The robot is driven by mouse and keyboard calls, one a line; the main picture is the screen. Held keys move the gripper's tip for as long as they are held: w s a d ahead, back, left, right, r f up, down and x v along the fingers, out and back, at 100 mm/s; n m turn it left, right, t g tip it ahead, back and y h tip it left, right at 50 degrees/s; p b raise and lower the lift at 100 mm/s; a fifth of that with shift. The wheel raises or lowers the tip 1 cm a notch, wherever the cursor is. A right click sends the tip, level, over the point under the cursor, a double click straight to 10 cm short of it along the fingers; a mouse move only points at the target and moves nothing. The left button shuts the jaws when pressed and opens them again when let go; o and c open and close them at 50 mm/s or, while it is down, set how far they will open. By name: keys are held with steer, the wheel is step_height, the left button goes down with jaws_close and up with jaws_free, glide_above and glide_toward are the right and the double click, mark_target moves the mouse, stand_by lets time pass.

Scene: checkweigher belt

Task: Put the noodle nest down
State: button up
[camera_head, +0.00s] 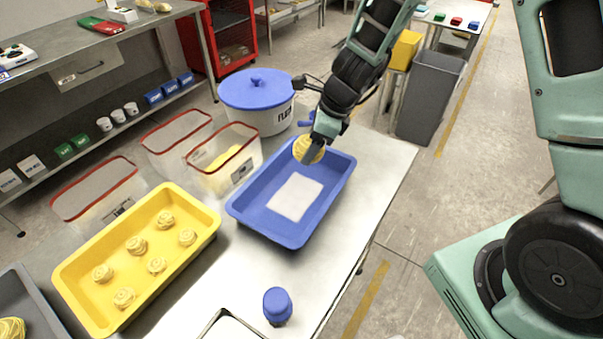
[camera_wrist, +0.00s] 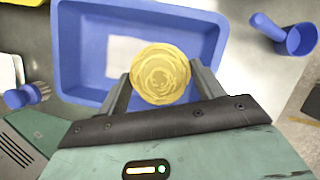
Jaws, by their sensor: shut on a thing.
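My gripper (camera_wrist: 159,95) is shut on a pale yellow noodle nest (camera_wrist: 160,72), which sits between the two fingers in the wrist view. In the head view the nest (camera_head: 308,149) hangs at the far end of the blue tray (camera_head: 241,210). The nest looks held above the tray's far rim; its exact height is hard to tell. The blue tray holds only a flat white rectangle (camera_head: 297,197) on its floor. A yellow tray (camera_head: 83,263) to the left holds several similar nests, such as one near its middle (camera_head: 136,246).
A white tub with a blue lid (camera_head: 257,88) stands beyond the blue tray, with a blue scoop (camera_wrist: 296,40) nearby. Clear red-rimmed bins (camera_head: 224,160) stand left of it. A blue-topped object (camera_head: 277,305) stands at the near edge. Bare steel table shows right of the blue tray.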

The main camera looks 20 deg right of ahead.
steer(key=b, duration=0.3)
glide_above(304, 179)
steer(key=s+d, duration=0.1)
steer(key=f, duration=0.7)
steer(key=shift+d+f, duration=0.15)
steer(key=shift+d, duration=0.05)
steer(key=shift+f+b, duration=0.35)
steer(key=shift+f, duration=0.15)
steer(key=shift+f, duration=0.15)
steer(key=o, duration=1)
steer(key=shift+o, duration=0.2)
